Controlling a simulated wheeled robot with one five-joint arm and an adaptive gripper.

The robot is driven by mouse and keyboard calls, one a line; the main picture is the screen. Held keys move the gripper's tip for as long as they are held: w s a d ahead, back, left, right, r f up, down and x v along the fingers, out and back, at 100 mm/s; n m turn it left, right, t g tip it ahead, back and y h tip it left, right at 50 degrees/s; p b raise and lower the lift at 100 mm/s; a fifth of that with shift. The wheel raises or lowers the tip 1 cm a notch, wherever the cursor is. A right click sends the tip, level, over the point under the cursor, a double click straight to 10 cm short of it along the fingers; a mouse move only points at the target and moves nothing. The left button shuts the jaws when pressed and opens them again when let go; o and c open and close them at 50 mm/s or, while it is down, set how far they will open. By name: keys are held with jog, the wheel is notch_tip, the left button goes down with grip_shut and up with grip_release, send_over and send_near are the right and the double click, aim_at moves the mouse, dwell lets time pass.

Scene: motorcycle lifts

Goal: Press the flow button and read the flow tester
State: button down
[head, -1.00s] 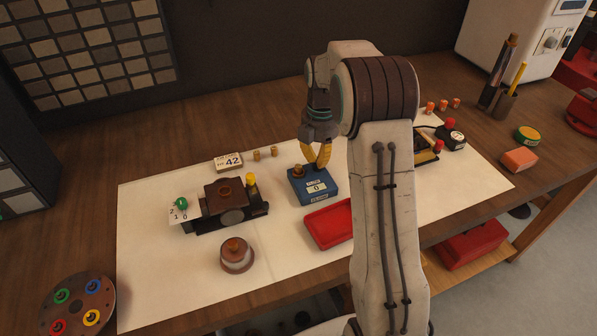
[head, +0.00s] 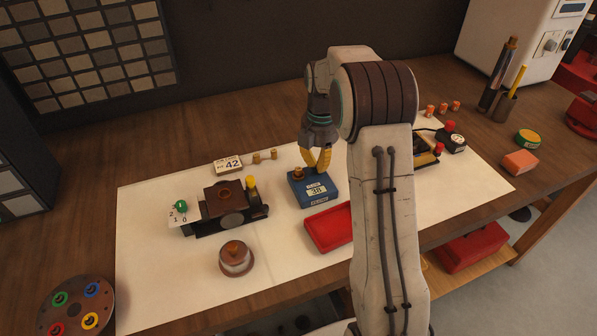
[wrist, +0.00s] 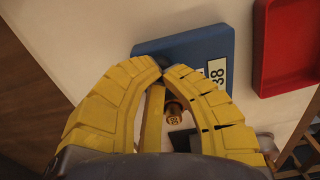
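The flow tester is a blue box (head: 315,192) on the white mat. Its display (head: 317,190) appears to read 38 in the head view. A brass piece (head: 298,173) sits upright on its top left. My gripper (head: 321,166) is over the box's back edge, fingers pointing down. In the wrist view the yellow fingertips (wrist: 163,69) meet over the blue box (wrist: 200,50), with nothing seen between them. The brass piece (wrist: 173,113) shows past the fingers, not gripped. The flow button is not visible; the fingertips may cover it.
A red tray (head: 329,228) lies just in front of the tester. A dark carburettor-like block (head: 225,200) stands left of it. A card reading 42 (head: 229,164) and small brass pieces (head: 265,156) are behind. A round brass-topped pot (head: 235,258) stands front left.

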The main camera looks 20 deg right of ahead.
jog(key=shift+r+p, duration=2.35)
jog(key=shift+r, duration=0.55)
